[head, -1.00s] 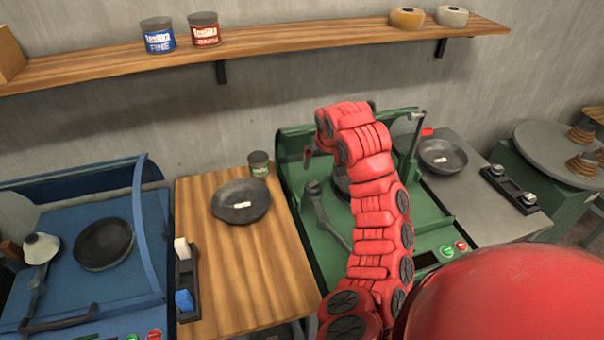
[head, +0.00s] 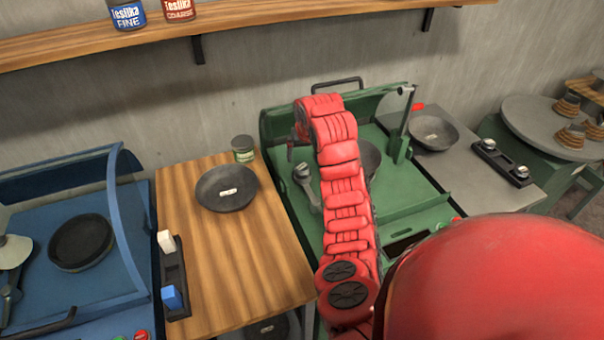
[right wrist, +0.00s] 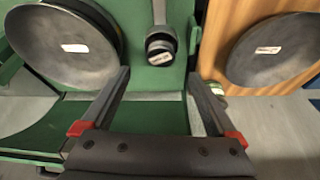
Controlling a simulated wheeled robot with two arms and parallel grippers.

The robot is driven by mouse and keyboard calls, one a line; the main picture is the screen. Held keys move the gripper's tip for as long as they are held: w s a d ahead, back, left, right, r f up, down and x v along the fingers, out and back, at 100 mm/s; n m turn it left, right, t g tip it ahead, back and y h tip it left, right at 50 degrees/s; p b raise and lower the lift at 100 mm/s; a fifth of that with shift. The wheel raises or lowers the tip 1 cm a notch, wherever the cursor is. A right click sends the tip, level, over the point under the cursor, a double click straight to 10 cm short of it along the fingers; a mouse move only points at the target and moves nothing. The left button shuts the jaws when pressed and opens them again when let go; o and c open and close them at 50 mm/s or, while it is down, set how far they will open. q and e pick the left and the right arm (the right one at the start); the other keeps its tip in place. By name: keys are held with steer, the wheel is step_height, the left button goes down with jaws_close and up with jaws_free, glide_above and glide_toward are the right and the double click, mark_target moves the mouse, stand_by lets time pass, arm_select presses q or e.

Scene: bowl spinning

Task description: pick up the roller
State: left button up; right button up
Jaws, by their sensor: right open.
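A grey tool with a dark round head (head: 302,172), which looks like the roller, lies in the green machine (head: 415,187). Its shaft runs toward the front, beside my right arm. In the right wrist view the silver-and-black head (right wrist: 160,47) shows near the top middle. My right gripper (right wrist: 158,76) is open and empty, its two fingers pointing toward the head with a wide gap between them. The head appears just beyond the fingertips, roughly centred on the gap. In the head view my right arm hides most of this gripper. My left gripper is not in view.
A dark bowl (right wrist: 65,45) is in the green machine beside the tool. Another bowl (head: 227,187) and a small can (head: 243,148) stand on the wooden bench (head: 240,250) to the left. The blue machine (head: 110,270) is far left. A grey bowl (head: 434,132) stands right.

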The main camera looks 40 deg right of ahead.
mark_target(302, 166)
steer(key=shift+p+x, duration=0.3)
steer(key=shift+x, duration=0.65)
steer(key=p+x, duration=0.3)
steer(key=x, duration=0.1)
steer(key=shift+a+f, duration=0.1)
steer(key=shift+f, duration=0.15)
steer(key=shift+w+f, duration=0.1)
steer(key=shift+f, duration=0.45)
steer(key=shift+c, duration=0.3)
jaws_close()
